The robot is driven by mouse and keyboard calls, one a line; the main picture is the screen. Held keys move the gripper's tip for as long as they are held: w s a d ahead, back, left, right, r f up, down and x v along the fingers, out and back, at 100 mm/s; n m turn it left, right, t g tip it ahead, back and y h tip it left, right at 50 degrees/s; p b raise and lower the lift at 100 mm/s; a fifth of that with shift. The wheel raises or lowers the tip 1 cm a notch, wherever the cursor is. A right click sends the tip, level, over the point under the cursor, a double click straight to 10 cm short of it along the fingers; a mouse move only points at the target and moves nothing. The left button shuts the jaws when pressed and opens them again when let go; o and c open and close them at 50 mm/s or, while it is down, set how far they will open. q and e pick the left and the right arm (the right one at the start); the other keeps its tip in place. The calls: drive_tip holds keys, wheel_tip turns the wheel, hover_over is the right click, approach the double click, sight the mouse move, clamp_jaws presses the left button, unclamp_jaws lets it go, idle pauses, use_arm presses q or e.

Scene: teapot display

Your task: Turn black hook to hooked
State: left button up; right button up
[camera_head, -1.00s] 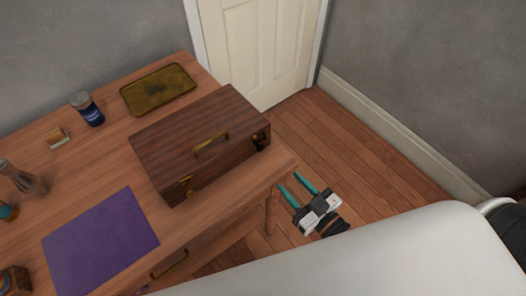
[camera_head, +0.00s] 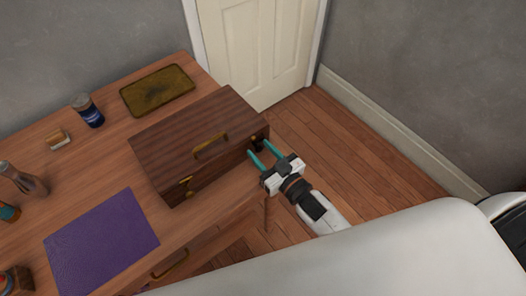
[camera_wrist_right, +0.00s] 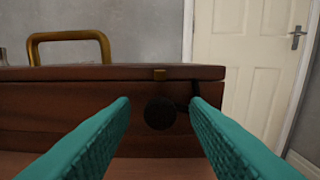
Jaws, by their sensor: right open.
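A dark wooden case (camera_head: 190,130) with a brass handle (camera_head: 210,146) lies near the table's right corner. Its black hook hardware (camera_head: 258,141) is at the right end of the front face. My left gripper is out of view.
A brass latch (camera_head: 185,182) is on the case's left front. A purple mat (camera_head: 101,240), a blue can (camera_head: 88,111) and a brass tray (camera_head: 158,90) are on the table (camera_head: 110,160). Open floor (camera_head: 335,140) lies to the right, below a white door (camera_head: 252,50).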

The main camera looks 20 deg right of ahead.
drive_tip(key=shift+c, duration=0.3)
clamp_jaws()
drive_tip(key=shift+n, duration=0.3)
drive_tip(key=n+p, duration=0.1)
drive_tip(key=n, duration=0.1)
drive_tip(key=shift+n, duration=0.3)
drive_tip(key=n, duration=0.2)
drive_tip(key=shift+n, duration=0.4)
drive_tip(key=n, duration=0.3)
drive_tip(key=shift+n, duration=1.9)
